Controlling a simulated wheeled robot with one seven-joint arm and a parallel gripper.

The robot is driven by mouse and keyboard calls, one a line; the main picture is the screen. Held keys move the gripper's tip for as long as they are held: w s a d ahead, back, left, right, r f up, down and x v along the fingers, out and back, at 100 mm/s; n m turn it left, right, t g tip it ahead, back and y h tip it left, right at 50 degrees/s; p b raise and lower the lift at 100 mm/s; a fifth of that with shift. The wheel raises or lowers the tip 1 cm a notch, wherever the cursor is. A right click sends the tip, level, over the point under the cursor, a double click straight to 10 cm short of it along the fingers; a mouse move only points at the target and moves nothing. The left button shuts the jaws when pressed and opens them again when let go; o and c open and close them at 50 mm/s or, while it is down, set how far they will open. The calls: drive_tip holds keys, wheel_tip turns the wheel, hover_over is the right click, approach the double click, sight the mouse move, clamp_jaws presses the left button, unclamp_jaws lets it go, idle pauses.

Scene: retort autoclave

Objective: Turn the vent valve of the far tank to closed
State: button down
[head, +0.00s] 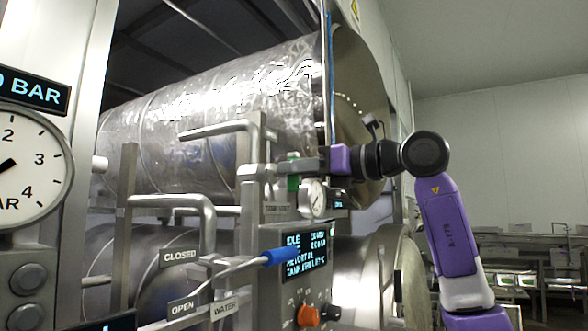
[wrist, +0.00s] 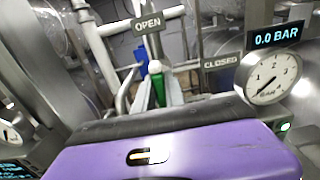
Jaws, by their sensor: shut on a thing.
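The large silver tank (head: 215,110) lies on its side behind pipework in the head view. A valve handle with a green grip (head: 293,183) shows beside the pipe in front of it. My gripper (head: 298,168) reaches in from the right and is shut on this green handle. In the wrist view the green grip (wrist: 155,68) is between the fingers of my gripper (wrist: 158,88). An OPEN plate (wrist: 147,24) is above it and a CLOSED plate (wrist: 221,62) is to its right. The handle's lower part is hidden by my gripper.
A blue-tipped lever (head: 272,258) sticks out in front, near its own CLOSED plate (head: 180,256) and OPEN plate (head: 183,307). A small gauge (head: 313,198) is just below my gripper. A 0.0 BAR display (wrist: 276,36) shows in the wrist view. A control box (head: 300,270) stands below.

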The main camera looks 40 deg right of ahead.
drive_tip(key=shift+m, duration=0.3)
drive_tip(key=m, duration=0.3)
drive_tip(key=shift+d+b, duration=0.2)
drive_tip(key=shift+b, duration=0.2)
drive_tip(key=m+b, duration=0.1)
drive_tip(key=m, duration=0.5)
drive_tip(key=shift+d+f+b, duration=0.15)
drive_tip(key=shift+b, duration=0.2)
drive_tip(key=m+b, duration=0.1)
drive_tip(key=m, duration=0.2)
drive_tip(key=shift+w+f+m+b, duration=0.1)
drive_tip(key=shift+f+m+b, duration=0.05)
drive_tip(key=shift+m+b, duration=0.15)
drive_tip(key=m+b, duration=0.2)
drive_tip(key=m, duration=0.2)
drive_tip(key=shift+d+m, duration=0.1)
drive_tip(key=shift+m, duration=0.2)
drive_tip(key=c, duration=1.4)
unclamp_jaws()
drive_tip(key=shift+f, duration=0.1)
